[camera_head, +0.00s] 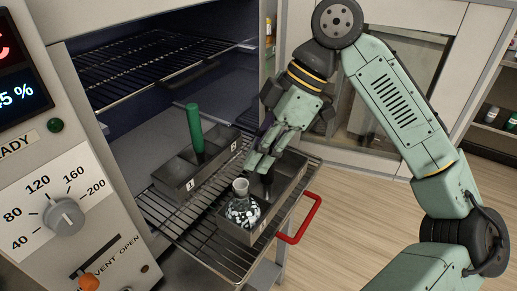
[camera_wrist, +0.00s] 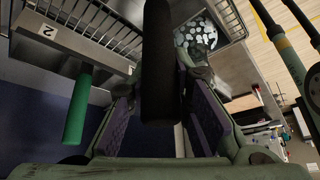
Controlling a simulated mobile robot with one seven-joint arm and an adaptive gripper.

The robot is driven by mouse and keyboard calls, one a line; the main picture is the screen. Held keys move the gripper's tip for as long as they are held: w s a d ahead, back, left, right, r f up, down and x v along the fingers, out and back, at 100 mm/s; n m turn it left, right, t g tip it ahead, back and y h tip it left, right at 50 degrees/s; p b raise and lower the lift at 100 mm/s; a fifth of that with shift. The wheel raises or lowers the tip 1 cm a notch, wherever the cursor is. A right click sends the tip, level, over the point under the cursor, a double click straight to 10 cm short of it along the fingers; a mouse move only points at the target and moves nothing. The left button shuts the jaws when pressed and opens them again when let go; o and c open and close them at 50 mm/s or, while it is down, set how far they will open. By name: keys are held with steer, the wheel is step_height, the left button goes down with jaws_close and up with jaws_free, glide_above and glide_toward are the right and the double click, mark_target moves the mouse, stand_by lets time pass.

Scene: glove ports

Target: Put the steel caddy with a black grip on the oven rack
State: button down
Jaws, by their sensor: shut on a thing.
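The steel caddy with a black grip (camera_head: 292,184) is at the right end of the lower wire rack (camera_head: 205,250) in the head view; I cannot tell whether it rests on the rack or hangs just above it. A round glass flask (camera_head: 243,210) with pale speckled contents stands in its near end. My gripper (camera_head: 261,163) is above the caddy, shut on its black grip (camera_head: 267,186). The grip (camera_wrist: 157,70) shows upright between the two fingers in the wrist view. The caddy's far side is partly hidden by my gripper.
A second steel caddy (camera_head: 177,180) with a green grip (camera_head: 195,128) stands close by on the left. An upper wire rack (camera_head: 145,65) is in the dark oven chamber, empty. A red handle (camera_head: 300,222) sticks out at the right. The control panel (camera_head: 60,180) is at the left.

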steer(key=shift+f, duration=0.2)
steer(key=c, duration=1.4)
jaws_free()
steer(key=shift+c, duration=0.2)
steer(key=shift+r, duration=0.2)
steer(key=v, duration=1.2)
